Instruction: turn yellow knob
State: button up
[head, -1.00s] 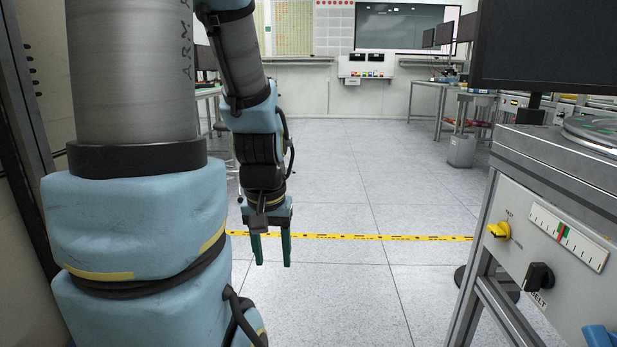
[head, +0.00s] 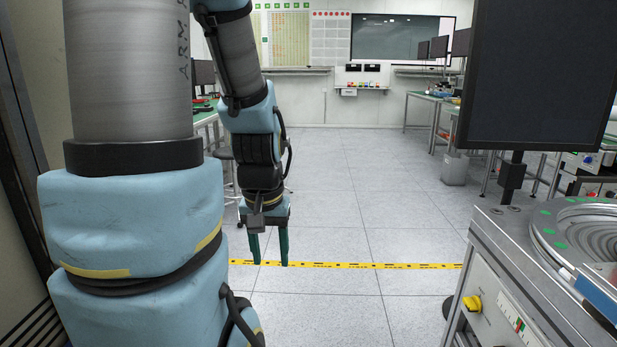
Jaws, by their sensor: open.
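The yellow knob (head: 472,303) sits on the side panel of a grey metal workstation (head: 490,318) at the lower right of the head view. A white scale with red and green marks (head: 516,322) is beside it on the same panel. My gripper (head: 269,248) hangs pointing down left of centre, with its two dark green fingers apart and nothing between them. It is well to the left of the knob, with open floor between. The lower part of the panel is cut off by the picture's edge.
A round ridged bowl (head: 585,235) and a dark monitor (head: 538,75) stand on the workstation. Yellow tape (head: 350,265) crosses the open grey floor. Benches stand farther back on both sides, with a bin (head: 455,168) at the right.

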aim_at(473, 303)
jog(key=z, duration=1.5)
